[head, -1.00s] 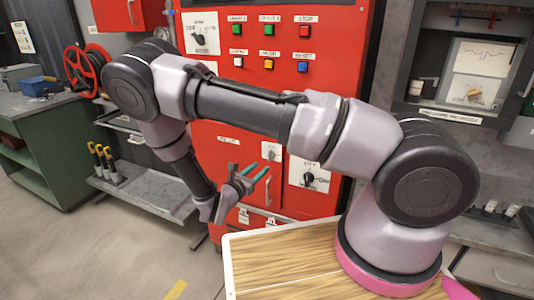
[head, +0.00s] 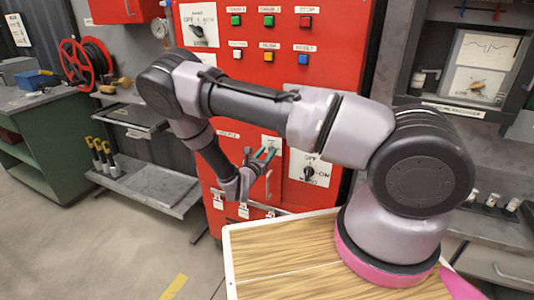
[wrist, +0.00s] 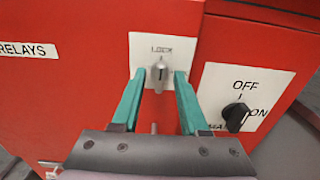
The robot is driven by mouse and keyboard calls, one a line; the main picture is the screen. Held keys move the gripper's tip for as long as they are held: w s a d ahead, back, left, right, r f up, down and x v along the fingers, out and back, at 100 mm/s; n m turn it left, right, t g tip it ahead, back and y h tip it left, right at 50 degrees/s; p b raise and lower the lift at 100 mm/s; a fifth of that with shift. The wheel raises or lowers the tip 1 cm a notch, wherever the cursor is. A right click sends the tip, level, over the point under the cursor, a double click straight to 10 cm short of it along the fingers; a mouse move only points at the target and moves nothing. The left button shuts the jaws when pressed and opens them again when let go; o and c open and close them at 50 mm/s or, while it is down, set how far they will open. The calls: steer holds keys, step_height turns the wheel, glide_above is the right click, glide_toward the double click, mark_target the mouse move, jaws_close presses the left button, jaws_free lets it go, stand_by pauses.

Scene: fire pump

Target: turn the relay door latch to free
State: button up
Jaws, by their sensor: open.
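The relay door latch (wrist: 159,73) is a small grey knob on a white plate marked LOCK, on the red relay door (wrist: 65,95). Its grip looks upright, pointing toward LOCK. My gripper (wrist: 159,77) is open, with one green finger on each side of the latch in the wrist view. Whether the fingers touch the knob or stop short of the plate, I cannot tell. In the head view my gripper (head: 264,154) is in front of the latch's white plate (head: 271,141) and hides the knob.
A black OFF/ON switch (wrist: 236,116) sits close right of the latch. A vertical door handle (head: 268,187) is below it. Several coloured buttons (head: 269,20) are higher on the red cabinet. A grey shelf (head: 150,188) stands left of the cabinet.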

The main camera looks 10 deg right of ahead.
jaws_close()
steer(key=shift+m, duration=0.3)
steer(key=m, duration=0.3)
steer(key=shift+m, duration=0.3)
steer(key=m, duration=0.4)
steer(key=shift+d+f, duration=0.1)
steer(key=shift+d, duration=0.05)
steer(key=m, duration=0.9)
steer(key=shift+s+f+m, duration=0.1)
steer(key=shift+f+m, duration=0.05)
steer(key=shift+m, duration=0.15)
